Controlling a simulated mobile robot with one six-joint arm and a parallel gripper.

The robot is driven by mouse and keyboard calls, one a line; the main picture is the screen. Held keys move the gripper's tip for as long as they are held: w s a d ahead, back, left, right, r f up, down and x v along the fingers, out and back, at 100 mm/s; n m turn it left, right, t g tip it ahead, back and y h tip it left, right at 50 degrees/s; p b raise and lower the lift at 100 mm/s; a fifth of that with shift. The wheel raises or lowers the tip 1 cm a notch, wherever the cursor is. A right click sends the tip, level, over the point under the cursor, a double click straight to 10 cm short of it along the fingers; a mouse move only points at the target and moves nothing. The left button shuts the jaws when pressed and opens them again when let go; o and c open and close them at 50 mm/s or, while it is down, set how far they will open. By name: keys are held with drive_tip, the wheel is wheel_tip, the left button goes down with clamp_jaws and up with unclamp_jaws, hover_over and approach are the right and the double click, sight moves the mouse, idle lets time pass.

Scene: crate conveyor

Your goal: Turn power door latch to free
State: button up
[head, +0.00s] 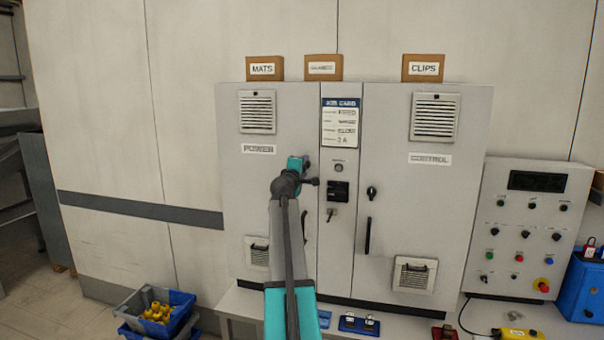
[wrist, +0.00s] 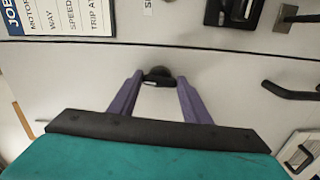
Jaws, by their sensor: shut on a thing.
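The power door (head: 285,120) is the left cabinet door, under a POWER label (head: 259,149), and looks closed. My gripper (head: 307,165) is at this door's right side, and my arm covers part of the door. In the wrist view, the purple fingers of my gripper (wrist: 158,88) stand on either side of the small dark power door latch (wrist: 158,76) and are shut on it. The latch is mostly hidden in the head view, and its exact angle is hard to tell. The power door handle (head: 304,228) is partly behind my arm.
A middle panel carries a job card (head: 341,124) and a black switch (head: 338,191). The control door (head: 425,195) on the right has its own latch (head: 371,193) and handle (head: 367,236). Boxes stand on top. A blue bin (head: 180,302) with yellow parts is low left.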

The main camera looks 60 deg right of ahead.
drive_tip(key=shift+d+m+b, duration=0.15)
drive_tip(key=shift+m+b, duration=0.15)
drive_tip(key=shift+b, duration=0.1)
drive_tip(key=m+b, duration=0.3)
drive_tip(key=b, duration=0.3)
drive_tip(key=m+b, duration=0.4)
drive_tip(key=b, duration=0.4)
drive_tip(key=shift+m, duration=0.4)
drive_tip(key=m+b, duration=0.4)
drive_tip(key=b, duration=0.2)
drive_tip(key=shift+r, duration=0.1)
drive_tip(key=m+b, duration=0.4)
drive_tip(key=shift+s+r, duration=0.1)
drive_tip(key=shift+r, duration=0.05)
drive_tip(key=shift+m, duration=0.3)
